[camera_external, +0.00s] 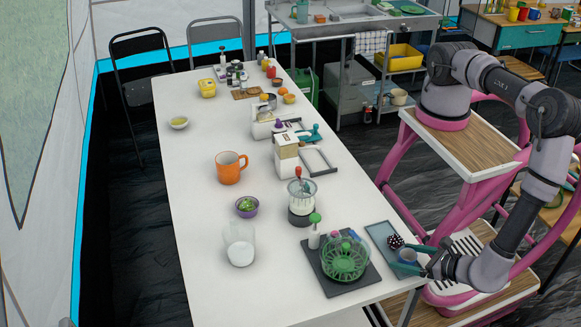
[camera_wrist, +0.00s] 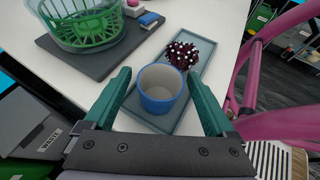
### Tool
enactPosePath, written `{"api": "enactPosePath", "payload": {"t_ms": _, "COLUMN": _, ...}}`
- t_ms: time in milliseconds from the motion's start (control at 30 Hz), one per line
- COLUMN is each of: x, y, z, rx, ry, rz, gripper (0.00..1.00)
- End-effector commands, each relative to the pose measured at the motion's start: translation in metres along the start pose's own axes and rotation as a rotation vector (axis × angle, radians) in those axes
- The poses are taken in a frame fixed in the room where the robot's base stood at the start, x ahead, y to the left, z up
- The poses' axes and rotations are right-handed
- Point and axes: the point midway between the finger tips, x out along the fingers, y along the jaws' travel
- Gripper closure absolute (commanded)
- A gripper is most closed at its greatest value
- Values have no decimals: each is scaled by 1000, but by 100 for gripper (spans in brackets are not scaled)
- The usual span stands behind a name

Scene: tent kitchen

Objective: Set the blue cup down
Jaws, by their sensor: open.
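The blue cup (camera_wrist: 161,88) stands upright on a grey-blue tray (camera_wrist: 200,62) near the table's edge, and its white inside shows from above. In the external view the cup (camera_external: 408,257) is small and partly covered by my gripper. My gripper (camera_wrist: 164,95) is open, with one green finger on each side of the cup. The left finger is close to the cup's wall; I cannot tell if either finger touches it. In the external view my gripper (camera_external: 415,259) is low over the tray (camera_external: 377,232).
A dark red, white-dotted object (camera_wrist: 181,54) lies on the tray behind the cup. A green basket in a clear bowl (camera_wrist: 88,22) stands on a dark mat (camera_wrist: 92,66) to the left. A pink frame (camera_wrist: 262,60) rises at the right. The table's middle (camera_external: 200,240) has free room.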

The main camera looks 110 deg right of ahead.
Motion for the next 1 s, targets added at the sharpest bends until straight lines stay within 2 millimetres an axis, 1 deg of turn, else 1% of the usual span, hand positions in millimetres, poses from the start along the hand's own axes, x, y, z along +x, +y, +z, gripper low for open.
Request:
{"api": "enactPosePath", "payload": {"t_ms": 67, "x": -2, "y": 0, "z": 3, "rx": 1, "ry": 1, "rz": 1, "gripper": 10}}
{"api": "enactPosePath", "payload": {"t_ms": 167, "x": -14, "y": 1, "z": 2, "rx": 2, "ry": 2, "rz": 2, "gripper": 10}}
{"api": "enactPosePath", "payload": {"t_ms": 267, "x": -32, "y": 1, "z": 2, "rx": 1, "ry": 4, "rz": 4, "gripper": 10}}
{"api": "enactPosePath", "payload": {"t_ms": 500, "x": -85, "y": 1, "z": 2, "rx": 2, "ry": 3, "rz": 3, "gripper": 10}}
{"api": "enactPosePath", "payload": {"t_ms": 633, "x": -105, "y": 0, "z": 2, "rx": 1, "ry": 2, "rz": 2, "gripper": 10}}
{"api": "enactPosePath", "payload": {"t_ms": 800, "x": -119, "y": 0, "z": 2, "rx": 0, "ry": 1, "rz": 2, "gripper": 10}}
{"api": "enactPosePath", "payload": {"t_ms": 1000, "x": -122, "y": 0, "z": 2, "rx": 0, "ry": 0, "rz": 0, "gripper": 10}}
